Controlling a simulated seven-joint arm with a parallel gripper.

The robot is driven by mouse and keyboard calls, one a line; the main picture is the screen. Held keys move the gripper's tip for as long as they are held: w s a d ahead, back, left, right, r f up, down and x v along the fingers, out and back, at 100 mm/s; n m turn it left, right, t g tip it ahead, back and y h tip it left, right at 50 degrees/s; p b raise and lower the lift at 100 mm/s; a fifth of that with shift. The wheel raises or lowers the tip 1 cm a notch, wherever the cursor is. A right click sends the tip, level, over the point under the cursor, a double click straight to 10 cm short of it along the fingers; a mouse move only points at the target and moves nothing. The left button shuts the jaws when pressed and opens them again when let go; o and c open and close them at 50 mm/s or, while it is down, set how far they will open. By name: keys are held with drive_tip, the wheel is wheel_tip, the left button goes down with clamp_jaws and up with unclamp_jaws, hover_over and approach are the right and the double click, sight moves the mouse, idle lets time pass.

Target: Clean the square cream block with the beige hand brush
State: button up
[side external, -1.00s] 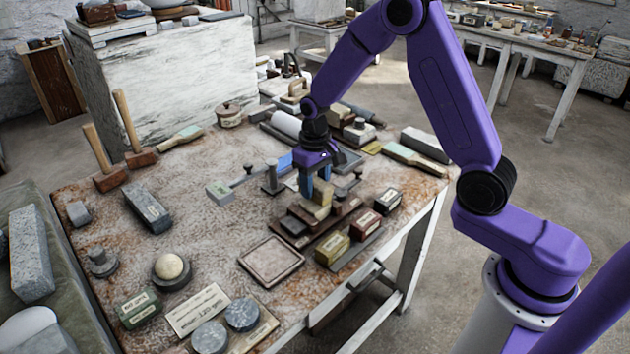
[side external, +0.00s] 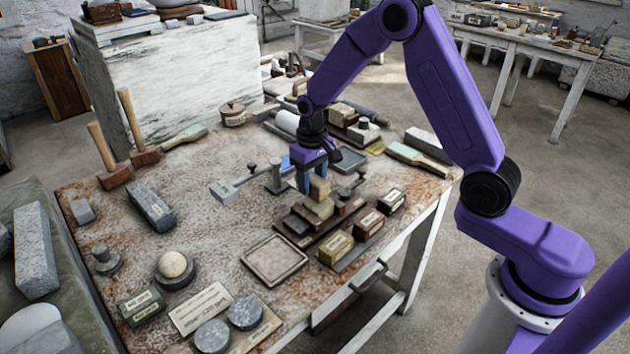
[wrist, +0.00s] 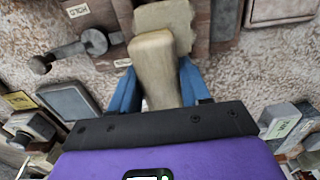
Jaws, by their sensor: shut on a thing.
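My gripper (side external: 312,180) is over the right middle of the worn table, its blue fingers shut on the beige hand brush (side external: 319,188). In the wrist view the brush (wrist: 155,62) sticks out from between the fingers (wrist: 158,92), partly hiding the cream block (wrist: 170,18) beyond it. In the side view the cream block (side external: 320,208) is just below the brush, on a dark wooden board. The brush and block overlap in both views, and I cannot tell whether they touch. The brush's working face is hidden.
Small labelled boxes (side external: 336,246) stand in front of the board. A shallow square tray (side external: 274,261) lies to its left. A metal tool with a pale block (side external: 224,192) and a cylinder on a base (side external: 277,180) are left of the gripper. Bare tabletop (side external: 215,245) lies further left.

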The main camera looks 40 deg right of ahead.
sight(325, 185)
drive_tip(key=shift+s, duration=0.1)
drive_tip(key=shift+s, duration=2.15)
drive_tip(key=shift+w, duration=0.15)
drive_tip(key=shift+w, duration=2.1)
drive_tip(key=shift+s, duration=0.1)
drive_tip(key=shift+s, duration=2.15)
